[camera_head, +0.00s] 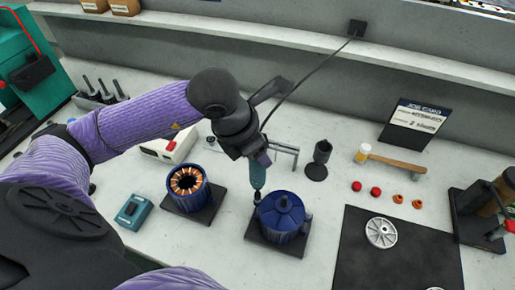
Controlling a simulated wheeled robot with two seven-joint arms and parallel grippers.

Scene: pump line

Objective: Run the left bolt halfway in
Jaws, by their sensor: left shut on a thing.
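A blue finned motor (285,213) with a domed blue cover stands on a dark square base (262,238) at the lower middle of the head view. My left gripper (254,160) is above the left side of the motor, shut on a teal power driver (258,174). The driver points down, and its tip is at the motor's left edge. A dark cable (310,75) runs from the driver up to a wall box. The left bolt is too small and too covered by the driver tip to make out. My right gripper is out of view.
An open motor with copper windings (188,181) stands to the left, near a teal box (134,211). A dark mat (385,265) with a pale wheel, a mallet (390,158) and red and orange caps lie to the right. A job card (415,122) stands behind.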

